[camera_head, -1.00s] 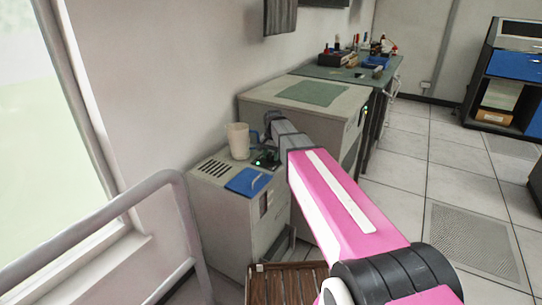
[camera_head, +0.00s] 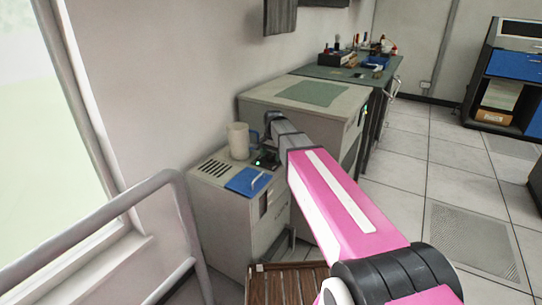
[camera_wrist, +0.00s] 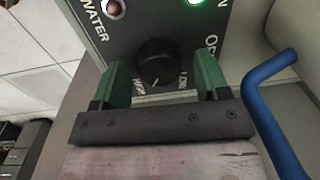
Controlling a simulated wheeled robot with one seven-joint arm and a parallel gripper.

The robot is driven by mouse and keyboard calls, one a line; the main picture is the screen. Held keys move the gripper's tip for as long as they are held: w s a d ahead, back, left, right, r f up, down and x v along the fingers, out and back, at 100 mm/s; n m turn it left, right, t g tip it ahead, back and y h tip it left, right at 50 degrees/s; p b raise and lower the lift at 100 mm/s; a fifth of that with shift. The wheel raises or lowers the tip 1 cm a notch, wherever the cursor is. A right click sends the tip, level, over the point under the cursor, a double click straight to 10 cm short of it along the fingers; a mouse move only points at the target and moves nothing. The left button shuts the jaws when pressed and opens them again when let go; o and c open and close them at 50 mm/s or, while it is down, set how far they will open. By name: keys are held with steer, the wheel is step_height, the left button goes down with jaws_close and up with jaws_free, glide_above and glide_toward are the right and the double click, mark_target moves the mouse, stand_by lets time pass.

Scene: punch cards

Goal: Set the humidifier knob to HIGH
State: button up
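The humidifier knob (camera_wrist: 157,62) is black and round, on a dark panel (camera_wrist: 150,15) in the wrist view. A small light mark on the knob lies at its lower edge, between the HIGH and LOW labels. My gripper (camera_wrist: 162,80) is open, with one green finger on each side of the knob. Gaps show between the fingers and the knob. In the head view the panel (camera_head: 266,159) with its green light sits on top of a beige cabinet (camera_head: 222,215). The knob cannot be made out there, and my fingers are hard to see.
A lit green lamp (camera_wrist: 197,2) and a reddish lamp (camera_wrist: 113,9) are on the panel. A blue bar (camera_wrist: 268,105) is right of my gripper. A larger cabinet (camera_head: 340,120) stands behind.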

mark_target(272, 156)
step_height(272, 156, up, 11)
steer(key=shift+s+d, duration=0.15)
steer(key=shift+d, duration=0.15)
stand_by(0.5)
steer(key=shift+f, duration=0.15)
